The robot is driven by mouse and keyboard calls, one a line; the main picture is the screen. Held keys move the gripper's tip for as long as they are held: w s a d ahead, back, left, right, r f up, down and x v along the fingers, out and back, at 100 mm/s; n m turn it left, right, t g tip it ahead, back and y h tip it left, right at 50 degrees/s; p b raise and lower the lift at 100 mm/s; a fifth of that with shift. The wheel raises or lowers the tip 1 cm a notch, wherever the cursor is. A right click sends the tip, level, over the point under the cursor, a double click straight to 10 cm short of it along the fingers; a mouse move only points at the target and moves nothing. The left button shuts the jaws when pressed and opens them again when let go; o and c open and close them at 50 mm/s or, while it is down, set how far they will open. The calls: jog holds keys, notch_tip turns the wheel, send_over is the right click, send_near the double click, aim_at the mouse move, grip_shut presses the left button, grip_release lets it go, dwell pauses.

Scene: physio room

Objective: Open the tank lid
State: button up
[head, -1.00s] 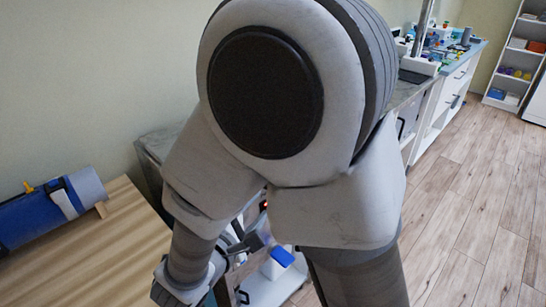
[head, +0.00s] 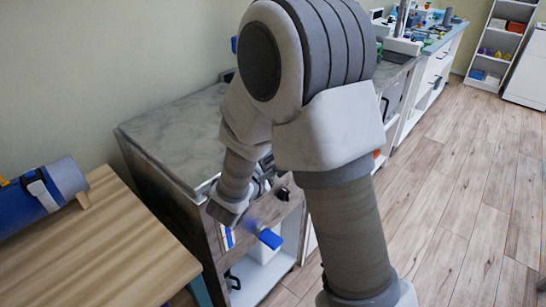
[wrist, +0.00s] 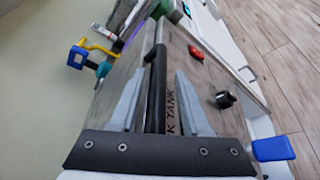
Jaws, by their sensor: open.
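The tank is a low cabinet with a grey marbled top, its lid (head: 175,125), and a brown front; the lid looks closed. In the wrist view a long black bar handle (wrist: 157,75) runs along the lid's edge, beside a panel with lettering ending "K TANK" (wrist: 171,110). My gripper (wrist: 161,76) is open, with its two grey fingers on either side of the bar in the picture. I cannot tell whether they touch it. In the head view my arm hides most of the gripper and handle.
A wooden table (head: 100,245) with a blue roll (head: 40,195) stands at left. A counter (head: 430,50) stands beyond. The floor (head: 460,190) at right is clear.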

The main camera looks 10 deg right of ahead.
grip_shut()
dwell(1.5)
